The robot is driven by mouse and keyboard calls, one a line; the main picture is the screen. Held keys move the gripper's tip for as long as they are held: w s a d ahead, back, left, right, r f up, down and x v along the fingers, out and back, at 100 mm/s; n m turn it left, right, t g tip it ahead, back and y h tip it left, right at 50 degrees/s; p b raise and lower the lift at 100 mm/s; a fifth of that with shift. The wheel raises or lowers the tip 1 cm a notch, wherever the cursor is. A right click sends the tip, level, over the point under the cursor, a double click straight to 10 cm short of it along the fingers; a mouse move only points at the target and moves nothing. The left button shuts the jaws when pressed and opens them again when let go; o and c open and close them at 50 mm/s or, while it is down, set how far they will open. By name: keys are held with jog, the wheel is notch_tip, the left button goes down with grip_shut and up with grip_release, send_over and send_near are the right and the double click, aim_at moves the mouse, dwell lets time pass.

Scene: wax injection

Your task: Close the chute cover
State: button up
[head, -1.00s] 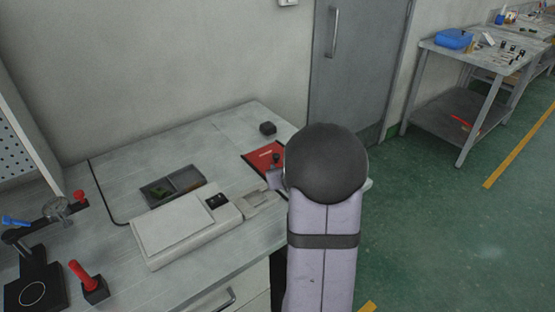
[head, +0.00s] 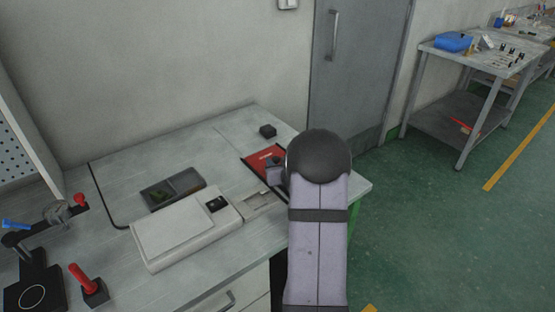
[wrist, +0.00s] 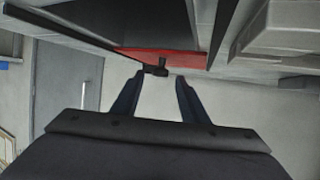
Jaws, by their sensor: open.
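The red panel (head: 262,158), which looks like the chute cover, lies between dark rails near the right end of the bench. In the wrist view the red panel (wrist: 160,60) fills the upper middle, with a small black knob (wrist: 153,70) at its edge. My gripper (wrist: 160,78) is open, and its two dark fingers point towards the knob. The knob shows between the fingertips, closer to the left one; I cannot tell whether they touch. In the head view my arm hides the right part of the panel and most of my gripper.
A white machine (head: 180,228) lies left of the panel, with a dark tray (head: 172,189) behind it. A small black block (head: 267,131) sits behind the panel. The bench's back middle is clear.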

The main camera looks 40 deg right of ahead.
jog(key=shift+x, duration=1.05)
grip_shut()
jog(key=s+p, duration=0.1)
jog(key=s, duration=1.1)
jog(key=shift+s+f, duration=0.15)
jog(key=shift+s, duration=0.1)
